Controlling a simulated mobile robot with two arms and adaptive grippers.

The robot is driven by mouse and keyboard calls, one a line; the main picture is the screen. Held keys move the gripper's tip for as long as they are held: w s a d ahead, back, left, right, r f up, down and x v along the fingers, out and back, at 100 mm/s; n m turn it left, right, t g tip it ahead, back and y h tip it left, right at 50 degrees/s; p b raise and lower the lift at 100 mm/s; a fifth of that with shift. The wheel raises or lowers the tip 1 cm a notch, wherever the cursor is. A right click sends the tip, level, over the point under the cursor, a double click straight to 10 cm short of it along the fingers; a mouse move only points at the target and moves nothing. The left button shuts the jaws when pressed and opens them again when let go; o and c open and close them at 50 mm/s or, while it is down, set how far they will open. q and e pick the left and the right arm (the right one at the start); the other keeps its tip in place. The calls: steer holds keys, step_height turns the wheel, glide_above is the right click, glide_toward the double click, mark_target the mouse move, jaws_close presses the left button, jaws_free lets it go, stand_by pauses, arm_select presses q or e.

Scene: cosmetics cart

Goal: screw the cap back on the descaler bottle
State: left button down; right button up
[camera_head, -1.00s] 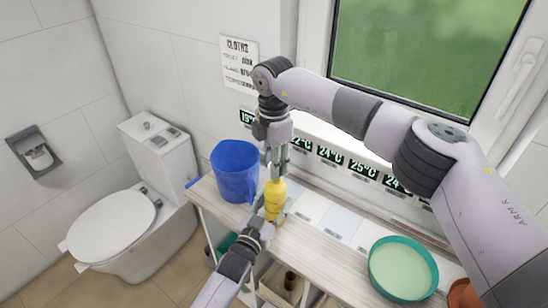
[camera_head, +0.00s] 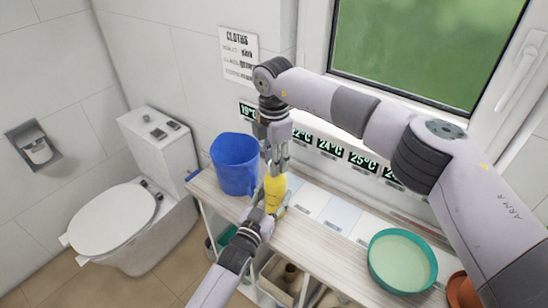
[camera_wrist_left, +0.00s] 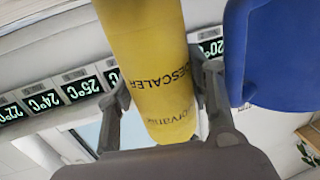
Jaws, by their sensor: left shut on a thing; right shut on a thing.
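The yellow descaler bottle (camera_head: 275,194) stands upright at the back of the cart top. In the left wrist view the bottle (camera_wrist_left: 150,70) fills the middle, with its printed label readable. My left gripper (camera_head: 274,209) is shut around the bottle's body, and its fingers (camera_wrist_left: 165,105) show on both sides of it. My right gripper (camera_head: 277,162) points down from above, directly over the bottle's top, with its fingers closed at the neck. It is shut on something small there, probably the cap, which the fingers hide. I cannot tell how the cap sits on the neck.
A blue bucket (camera_head: 235,165) stands close to the left of the bottle; it also shows in the left wrist view (camera_wrist_left: 275,50). A teal bowl (camera_head: 402,262) and a terracotta pot (camera_head: 463,291) are at the right. The cart top (camera_head: 315,245) between is mostly clear.

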steer(key=shift+f, duration=0.55)
stand_by(0.4)
steer(key=m, duration=0.7)
steer(key=shift+w, duration=0.1)
steer(key=m, duration=0.3)
steer(key=shift+a+m, duration=0.1)
steer(key=shift+m, duration=0.3)
steer(key=m, duration=0.2)
steer(key=shift+w+m, duration=0.1)
steer(key=shift+m, duration=0.3)
steer(key=o, duration=0.8)
steer(key=shift+c, duration=0.2)
